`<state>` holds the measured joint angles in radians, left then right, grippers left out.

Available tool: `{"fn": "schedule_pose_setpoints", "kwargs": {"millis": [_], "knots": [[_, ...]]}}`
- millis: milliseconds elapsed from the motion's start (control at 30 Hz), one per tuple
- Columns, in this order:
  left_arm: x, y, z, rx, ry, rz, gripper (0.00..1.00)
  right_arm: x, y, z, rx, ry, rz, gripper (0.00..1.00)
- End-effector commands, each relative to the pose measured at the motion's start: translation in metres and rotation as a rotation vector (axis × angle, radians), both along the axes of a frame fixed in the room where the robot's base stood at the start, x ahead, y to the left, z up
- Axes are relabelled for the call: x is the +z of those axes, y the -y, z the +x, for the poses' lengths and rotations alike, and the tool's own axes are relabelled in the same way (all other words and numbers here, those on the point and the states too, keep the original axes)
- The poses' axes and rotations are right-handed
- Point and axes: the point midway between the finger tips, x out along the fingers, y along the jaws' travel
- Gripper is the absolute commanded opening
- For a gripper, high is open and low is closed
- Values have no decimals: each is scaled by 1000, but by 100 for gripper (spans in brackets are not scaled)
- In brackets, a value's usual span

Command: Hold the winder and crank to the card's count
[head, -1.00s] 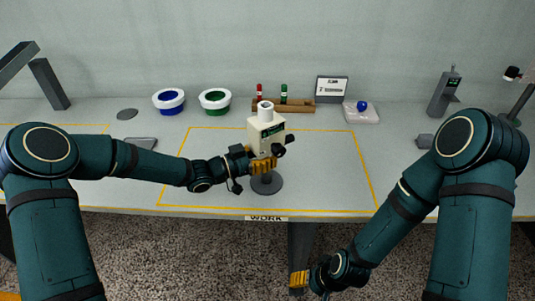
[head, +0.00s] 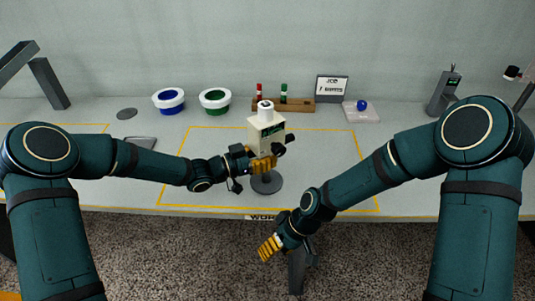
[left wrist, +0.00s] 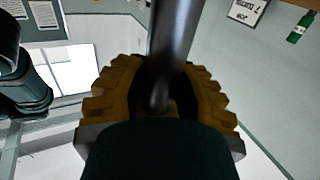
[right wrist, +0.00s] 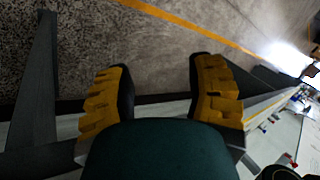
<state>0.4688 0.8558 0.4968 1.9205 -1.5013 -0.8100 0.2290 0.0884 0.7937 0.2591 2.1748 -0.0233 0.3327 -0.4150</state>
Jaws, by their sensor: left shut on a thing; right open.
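The winder (head: 262,132) is a cream box with a green label and a white top, on a post with a round dark base (head: 267,183) inside the marked area. Dark knobs stick out at its right side (head: 290,139). My left gripper (head: 262,166) is shut on the winder's post, below the box; the left wrist view shows the dark post (left wrist: 172,50) between the fingers. My right gripper (head: 268,248) is open and empty, in front of the table's edge; its spread fingers show in the right wrist view (right wrist: 160,95). The card (head: 332,87) stands at the back; its text is too small to read.
A wooden rack (head: 300,106) holds a red and a green spindle. A pale pad (head: 361,115) with a blue ball lies right of the card. The yellow-outlined area right of the winder is clear.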

Motion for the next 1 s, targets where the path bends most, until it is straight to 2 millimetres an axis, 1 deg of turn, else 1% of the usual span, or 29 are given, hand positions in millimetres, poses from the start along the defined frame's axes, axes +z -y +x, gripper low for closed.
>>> {"fn": "schedule_pose_setpoints", "kwargs": {"millis": [33,100,167,267,367,400,467,500,567,600,767,900,1000], "knots": [[-4,0,-1,-1,-7,5,0,14,-10,7,80,12,22,54],[-5,-1,-1,-1,-8,6,0,34,-20,13,196,22,51,54],[-5,0,-1,-1,-8,6,0,53,-28,17,294,30,76,54],[-5,-1,-2,-1,-9,7,0,88,-41,22,456,47,123,54],[-5,-1,-2,-1,-9,7,0,138,-61,29,595,75,193,54],[-5,-1,-2,-1,-9,7,0,169,-76,34,624,95,243,54],[-5,-1,-2,-1,-10,7,0,212,-99,41,626,129,327,54],[-6,-1,-2,-1,-10,7,0,238,-112,50,617,158,386,54],[-5,-1,-2,0,-9,8,0,265,-123,66,625,213,460,54],[-5,-1,-2,0,-9,8,0,279,-126,77,640,253,500,54],[-5,-1,-1,0,-9,7,0,328,-128,122,729,448,635,54],[-5,-1,-1,1,-9,7,0,370,-121,156,805,638,739,54],[-5,-1,-1,2,-8,6,0,395,-110,179,864,782,797,54]]}}
